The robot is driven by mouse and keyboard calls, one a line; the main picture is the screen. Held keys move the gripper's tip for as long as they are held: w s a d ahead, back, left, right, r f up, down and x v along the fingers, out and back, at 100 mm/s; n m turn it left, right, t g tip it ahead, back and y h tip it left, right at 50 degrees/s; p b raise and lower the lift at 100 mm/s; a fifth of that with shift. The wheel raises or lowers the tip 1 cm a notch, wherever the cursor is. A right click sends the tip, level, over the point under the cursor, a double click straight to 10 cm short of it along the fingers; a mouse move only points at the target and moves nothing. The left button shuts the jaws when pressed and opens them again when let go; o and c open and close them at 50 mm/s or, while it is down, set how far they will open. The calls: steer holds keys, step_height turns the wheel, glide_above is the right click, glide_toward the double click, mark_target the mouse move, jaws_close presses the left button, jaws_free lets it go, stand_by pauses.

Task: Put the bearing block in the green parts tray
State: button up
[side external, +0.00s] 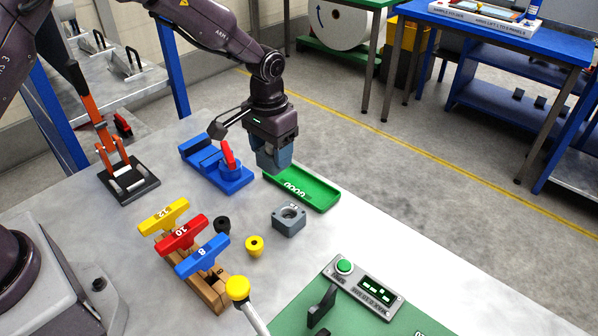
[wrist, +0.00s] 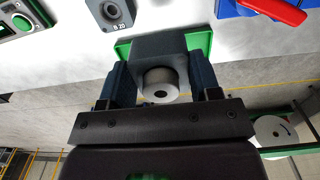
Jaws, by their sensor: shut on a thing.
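My gripper (side external: 272,165) is shut on the bearing block, a dark grey block (wrist: 150,48) with a pale round part with a dark centre, seen between the fingers in the wrist view. In the side view the fingers mostly hide it. The green parts tray (side external: 325,200) lies on the bench, its lettering showing. My gripper is over the tray's far left end. In the wrist view green tray edges (wrist: 207,45) show on both sides behind the block. I cannot tell whether the block touches the tray.
A similar grey block with a round hole (side external: 289,220) sits on the bench in front of the tray. A blue fixture with a red lever (side external: 228,170) stands close left of my gripper.

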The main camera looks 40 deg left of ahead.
steer(key=w+f, duration=0.6)
steer(key=shift+w+d+f, duration=0.2)
steer(key=shift+w+d, duration=0.2)
steer(key=shift+w+f, duration=0.15)
steer(key=shift+f, duration=1.55)
steer(key=shift+f, duration=0.15)
steer(key=o, duration=1.2)
steer(key=shift+o, duration=0.2)
step_height(320, 180, up, 12)
steer(key=shift+r, duration=0.2)
